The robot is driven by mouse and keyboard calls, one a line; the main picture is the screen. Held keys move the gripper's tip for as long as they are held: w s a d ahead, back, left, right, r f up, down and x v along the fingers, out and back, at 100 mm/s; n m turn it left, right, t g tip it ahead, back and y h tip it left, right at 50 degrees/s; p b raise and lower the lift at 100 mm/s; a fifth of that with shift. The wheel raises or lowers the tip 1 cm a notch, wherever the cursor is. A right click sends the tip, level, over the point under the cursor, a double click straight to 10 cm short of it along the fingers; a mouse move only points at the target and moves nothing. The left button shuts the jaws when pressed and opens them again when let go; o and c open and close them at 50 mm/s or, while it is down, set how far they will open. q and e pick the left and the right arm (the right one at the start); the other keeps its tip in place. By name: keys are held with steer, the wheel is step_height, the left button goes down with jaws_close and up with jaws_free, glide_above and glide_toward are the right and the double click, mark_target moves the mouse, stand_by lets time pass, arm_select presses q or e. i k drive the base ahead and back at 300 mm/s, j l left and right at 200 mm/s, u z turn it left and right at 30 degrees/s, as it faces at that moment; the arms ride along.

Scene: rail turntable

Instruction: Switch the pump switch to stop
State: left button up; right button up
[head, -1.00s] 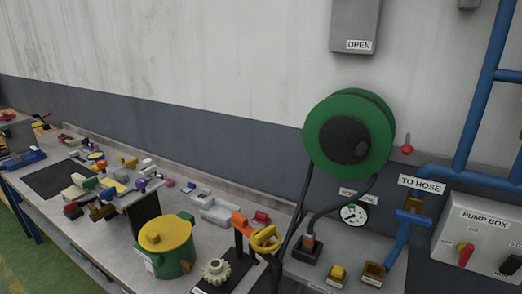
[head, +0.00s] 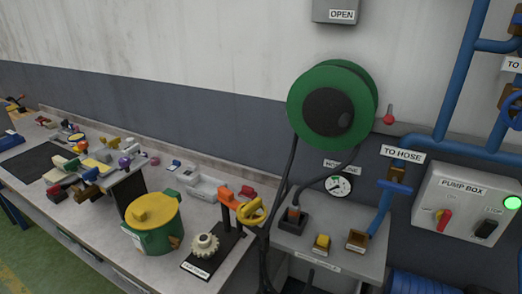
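The pump box (head: 466,203) is a light grey panel on the wall at the right of the head view. A green lamp (head: 512,203) glows at the box's right edge. The exact setting of each switch is too small to tell. Neither of my grippers shows in the head view.
A green hose reel (head: 333,106) hangs on the wall left of the box. Blue pipes (head: 457,85) run above it, and a blue-handled valve (head: 395,187) stands beside it. A small grey shelf (head: 335,255) and a cluttered workbench (head: 90,222) lie to the left.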

mark_target(488, 226)
steer(key=z, duration=2.65)
